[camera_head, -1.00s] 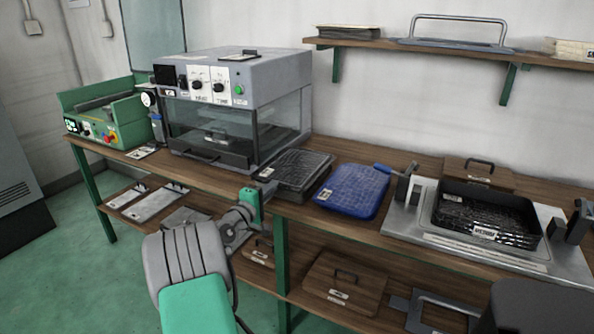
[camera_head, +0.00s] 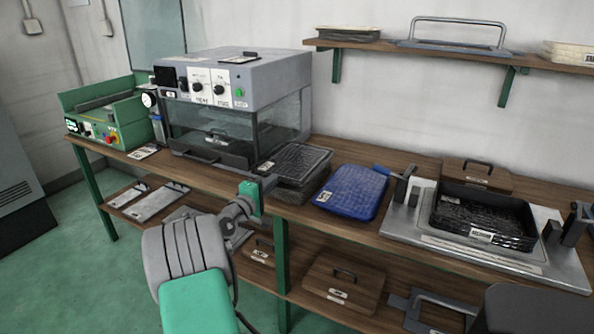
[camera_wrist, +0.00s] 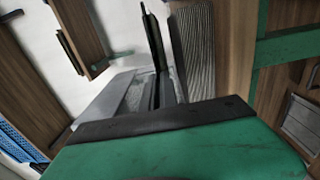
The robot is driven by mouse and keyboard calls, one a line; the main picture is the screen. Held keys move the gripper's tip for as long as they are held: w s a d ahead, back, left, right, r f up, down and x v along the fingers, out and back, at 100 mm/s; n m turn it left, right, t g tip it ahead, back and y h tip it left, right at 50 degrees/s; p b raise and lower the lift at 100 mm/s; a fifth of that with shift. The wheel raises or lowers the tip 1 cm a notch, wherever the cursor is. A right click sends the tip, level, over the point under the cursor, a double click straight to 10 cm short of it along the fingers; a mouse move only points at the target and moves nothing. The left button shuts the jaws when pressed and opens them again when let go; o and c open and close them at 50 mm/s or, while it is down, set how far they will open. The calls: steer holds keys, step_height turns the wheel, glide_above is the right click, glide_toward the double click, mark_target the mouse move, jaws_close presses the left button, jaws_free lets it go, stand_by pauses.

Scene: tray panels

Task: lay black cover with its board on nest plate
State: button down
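The black cover with its board (camera_head: 301,160) is a thin dark panel with a pale rim, left of the blue panel. It shows edge-on in the wrist view (camera_wrist: 154,40), a small gap from the ribbed dark stack (camera_wrist: 205,55). My gripper (camera_head: 268,184) is at its left front edge; in the wrist view my fingers (camera_wrist: 160,92) seem closed on that edge. The contact itself is partly hidden. The nest plate (camera_head: 405,222) is a grey metal plate on the right of the bench, with a black tray (camera_head: 484,216) on it.
The blue panel (camera_head: 351,192) lies between the stack (camera_head: 292,192) and the nest plate. Upright dark blocks (camera_head: 404,184) flank the tray. The glass-fronted oven (camera_head: 235,110) stands behind left. A wooden board with a handle (camera_head: 475,174) lies behind the nest plate. A wall shelf (camera_head: 420,48) hangs above.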

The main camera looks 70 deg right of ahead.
steer(key=w+a+r+p, duration=0.1)
steer(key=a+r+p, duration=0.3)
steer(key=a, duration=0.6)
steer(key=shift+w+r, duration=0.3)
steer(key=shift+r, duration=0.7)
